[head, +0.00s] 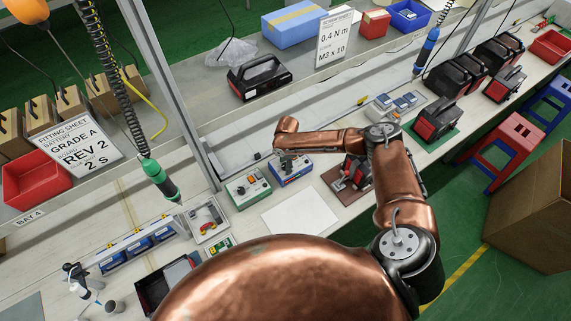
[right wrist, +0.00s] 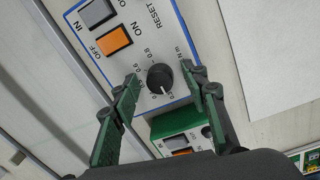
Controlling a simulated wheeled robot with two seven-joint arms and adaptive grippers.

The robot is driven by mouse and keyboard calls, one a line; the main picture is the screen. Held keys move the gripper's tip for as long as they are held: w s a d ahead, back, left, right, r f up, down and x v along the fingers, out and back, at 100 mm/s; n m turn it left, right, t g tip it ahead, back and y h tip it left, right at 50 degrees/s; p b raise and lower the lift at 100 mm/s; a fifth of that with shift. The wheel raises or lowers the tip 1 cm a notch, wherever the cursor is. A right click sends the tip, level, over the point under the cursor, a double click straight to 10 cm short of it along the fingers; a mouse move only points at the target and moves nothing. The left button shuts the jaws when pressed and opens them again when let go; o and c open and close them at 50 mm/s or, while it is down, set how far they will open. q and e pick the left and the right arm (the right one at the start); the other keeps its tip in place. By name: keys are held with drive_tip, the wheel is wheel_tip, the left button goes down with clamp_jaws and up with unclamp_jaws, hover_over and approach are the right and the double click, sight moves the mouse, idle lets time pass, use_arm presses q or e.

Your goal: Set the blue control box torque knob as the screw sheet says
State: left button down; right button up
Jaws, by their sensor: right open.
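The blue control box (head: 293,178) sits on the bench in the head view. In the right wrist view its white face (right wrist: 130,45) carries a dark torque knob (right wrist: 160,78) on a numbered N m scale. The knob's white pointer line aims toward the lower end, but the exact reading is too small to tell. My right gripper (right wrist: 163,77) is open, with one green finger on each side of the knob and gaps visible. The screw sheet (head: 334,38) reads 0.4 N m, M3 x 10. My left gripper is out of view.
A green control box (head: 247,188) stands left of the blue one. A white sheet (head: 299,212) lies in front.

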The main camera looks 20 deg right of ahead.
clamp_jaws()
idle(0.5)
drive_tip(key=shift+a, duration=0.1)
drive_tip(key=m+p, duration=0.3)
drive_tip(key=m, duration=0.1)
drive_tip(key=shift+r, duration=0.15)
drive_tip(key=shift+m+p, duration=1.6)
drive_tip(key=shift+m, duration=0.8)
